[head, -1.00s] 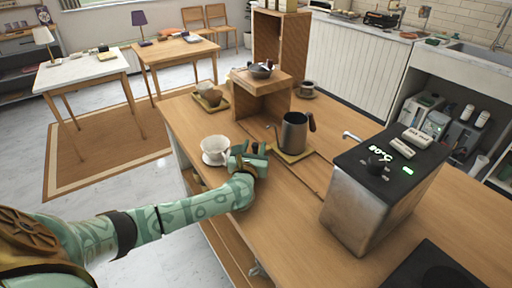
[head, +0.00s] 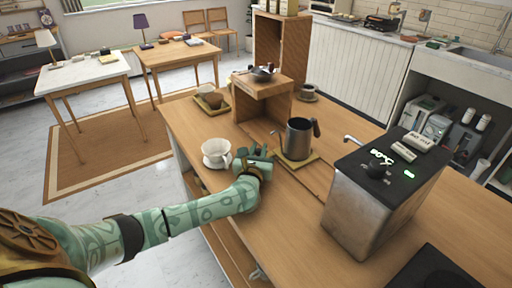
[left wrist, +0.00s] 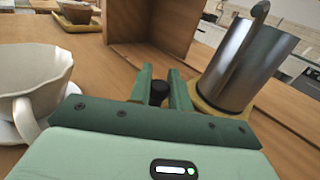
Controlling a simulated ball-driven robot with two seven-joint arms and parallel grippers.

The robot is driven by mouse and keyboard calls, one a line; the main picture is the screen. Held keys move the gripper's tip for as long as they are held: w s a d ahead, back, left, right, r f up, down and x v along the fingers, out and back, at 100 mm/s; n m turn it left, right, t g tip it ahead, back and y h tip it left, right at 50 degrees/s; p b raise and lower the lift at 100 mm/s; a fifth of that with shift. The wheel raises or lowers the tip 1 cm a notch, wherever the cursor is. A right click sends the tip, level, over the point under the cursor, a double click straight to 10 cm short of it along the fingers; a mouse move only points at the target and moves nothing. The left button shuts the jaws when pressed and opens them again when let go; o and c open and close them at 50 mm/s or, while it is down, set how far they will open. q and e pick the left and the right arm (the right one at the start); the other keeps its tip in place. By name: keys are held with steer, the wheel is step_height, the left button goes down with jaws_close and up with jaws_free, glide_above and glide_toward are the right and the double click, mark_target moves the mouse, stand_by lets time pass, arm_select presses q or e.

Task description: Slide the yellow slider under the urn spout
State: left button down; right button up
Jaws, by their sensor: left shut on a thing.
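The yellow slider (head: 298,162) is a flat plate on the wooden counter, with a metal pitcher (head: 298,139) upright on it. Both also show in the left wrist view, the slider (left wrist: 205,112) mostly hidden below the pitcher (left wrist: 243,65). My left gripper (head: 263,160) is low over the counter at the slider's left side. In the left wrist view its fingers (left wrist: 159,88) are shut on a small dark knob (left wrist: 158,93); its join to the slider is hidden. The urn (head: 370,205) stands to the right, its spout (head: 352,139) pointing left, apart from the pitcher. My right gripper is not in view.
A white cup on a saucer (head: 216,153) stands close left of my left gripper. A wooden stand (head: 262,95) with a dark bowl is behind the pitcher. A groove runs along the counter towards the urn. Bare counter lies between the slider and the urn.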

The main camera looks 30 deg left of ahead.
arm_select(q)
steer(key=s+d, duration=0.2)
steer(key=d, duration=0.2)
steer(key=s+d+p, duration=0.1)
steer(key=s+d, duration=0.1)
steer(key=d, duration=0.3)
steer(key=s+d, duration=0.2)
steer(key=d, duration=0.3)
steer(key=shift+d+p, duration=0.1)
steer(key=shift+p, duration=0.3)
steer(key=shift+s+d+f, duration=0.1)
steer(key=shift+s+d, duration=0.1)
steer(key=shift+d, duration=0.5)
steer(key=c, duration=1.5)
jaws_free()
steer(key=shift+d, duration=0.1)
steer(key=shift+c, duration=0.2)
steer(key=shift+o, duration=1)
steer(key=shift+s+d, duration=0.1)
